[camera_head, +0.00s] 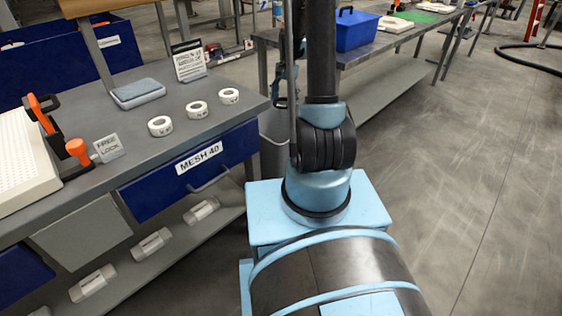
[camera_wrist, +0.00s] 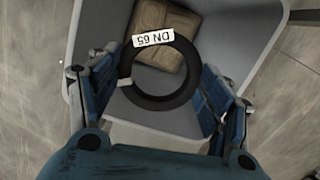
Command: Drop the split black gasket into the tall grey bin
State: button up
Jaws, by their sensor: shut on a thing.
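The black gasket (camera_wrist: 181,97) is a ring with a white tag reading DN 65, in the middle of the wrist view. A small pale patch shows on its left side; I cannot make out the split clearly. My gripper (camera_wrist: 165,85) has its blue fingers on both sides of the ring and is shut on it. The tall grey bin (camera_wrist: 262,32) lies below, with the ring over its opening. A brown package (camera_wrist: 157,45) is inside the bin. In the head view the bin (camera_head: 272,152) is partly hidden by the table end and my arm.
Another bench with a blue box (camera_head: 357,30) is behind.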

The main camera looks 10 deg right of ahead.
jog(key=shift+f, duration=0.9)
jog(key=o, duration=1.1)
jog(key=shift+r, duration=0.1)
jog(key=r, duration=0.4)
jog(key=w+d+r, duration=0.1)
jog(key=r, duration=0.6)
jog(key=shift+w+d+r, duration=0.15)
jog(key=shift+r, duration=0.15)
